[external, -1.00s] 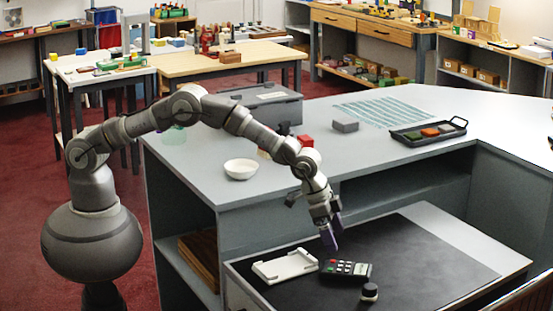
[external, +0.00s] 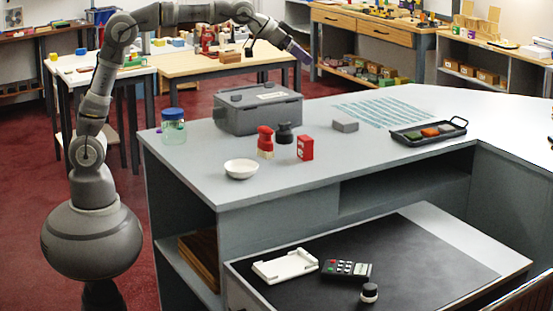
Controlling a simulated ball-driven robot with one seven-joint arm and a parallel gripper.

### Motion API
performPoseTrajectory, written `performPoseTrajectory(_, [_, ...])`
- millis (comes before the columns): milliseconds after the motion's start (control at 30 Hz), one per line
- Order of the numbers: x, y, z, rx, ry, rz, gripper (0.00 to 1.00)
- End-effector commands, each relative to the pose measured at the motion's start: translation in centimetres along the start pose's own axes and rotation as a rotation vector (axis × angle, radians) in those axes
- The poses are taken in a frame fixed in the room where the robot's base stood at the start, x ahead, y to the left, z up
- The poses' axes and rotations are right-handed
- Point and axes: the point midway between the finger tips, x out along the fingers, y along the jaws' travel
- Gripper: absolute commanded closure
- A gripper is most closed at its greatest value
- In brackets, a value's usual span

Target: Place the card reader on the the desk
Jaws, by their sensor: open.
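The card reader (external: 347,269), a dark keypad device with red, green and pale buttons, lies flat on the black mat of the lower desk (external: 456,242). A white cradle (external: 270,271) lies just left of it, and a small black round item with a pale band (external: 369,292) stands at its front right. My gripper (external: 300,53) is open and empty, raised high beyond the grey box, well away from the card reader. Its purple fingers point down to the right.
The raised grey counter holds a grey box (external: 257,108), a glass jar (external: 173,128), a white bowl (external: 241,169), a red bottle (external: 265,142), a red box (external: 305,148), a grey block (external: 345,125) and a black tray (external: 430,131). The mat's right side is clear.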

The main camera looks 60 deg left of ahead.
Motion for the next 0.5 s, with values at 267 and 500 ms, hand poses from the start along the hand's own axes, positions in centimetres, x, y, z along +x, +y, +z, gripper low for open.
performPoseTrajectory(267, [-24.9,-12.4,-3.4,-0.137,0.324,-0.237,0.0])
performPoseTrajectory(500, [-32.3,-14.0,-2.5,-0.163,0.42,-0.313,0.0])
